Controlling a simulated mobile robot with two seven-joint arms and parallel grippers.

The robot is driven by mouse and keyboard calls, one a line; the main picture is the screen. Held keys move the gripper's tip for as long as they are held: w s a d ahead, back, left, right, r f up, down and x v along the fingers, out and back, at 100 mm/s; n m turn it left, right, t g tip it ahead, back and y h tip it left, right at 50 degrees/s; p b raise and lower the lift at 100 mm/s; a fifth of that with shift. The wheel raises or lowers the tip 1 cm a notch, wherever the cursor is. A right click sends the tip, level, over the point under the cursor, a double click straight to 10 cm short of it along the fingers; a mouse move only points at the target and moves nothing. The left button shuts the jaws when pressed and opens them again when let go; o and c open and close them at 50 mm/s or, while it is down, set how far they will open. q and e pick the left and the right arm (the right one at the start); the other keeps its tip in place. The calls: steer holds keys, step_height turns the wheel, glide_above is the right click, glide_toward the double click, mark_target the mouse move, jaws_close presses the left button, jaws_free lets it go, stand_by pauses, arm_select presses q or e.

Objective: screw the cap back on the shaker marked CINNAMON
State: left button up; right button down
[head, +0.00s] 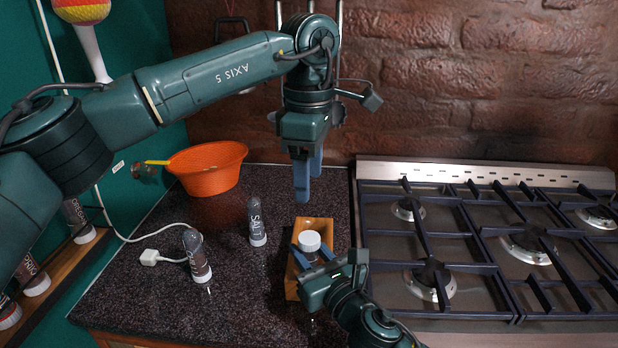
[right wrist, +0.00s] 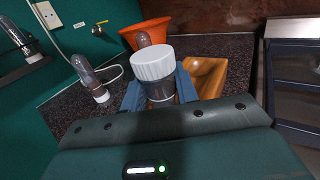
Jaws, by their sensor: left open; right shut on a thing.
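My right gripper (head: 318,262) is shut on a shaker (right wrist: 160,90) with a white ribbed cap (head: 309,241) on top. The cap also shows large in the right wrist view (right wrist: 153,64). It sits over the neck; I cannot tell how tightly. The marking on the held shaker is not visible. My left gripper (head: 307,182) is open and empty, with its blue fingers pointing down, above and a little behind the cap. The held shaker is over or in a wooden tray (head: 318,226); its foot is hidden by my gripper.
A SALT shaker (head: 256,220) and another shaker (head: 196,254), its label unclear, stand on the dark speckled counter (head: 140,295). A white cable with a plug (head: 150,257) lies left. An orange colander (head: 207,170) is behind. A gas hob (head: 490,250) fills the right. Shakers line a left shelf (head: 62,272).

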steer(key=c, duration=1)
jaws_free()
steer(key=b+v, duration=0.1)
steer(key=v, duration=1.2)
steer(key=shift+s, duration=0.1)
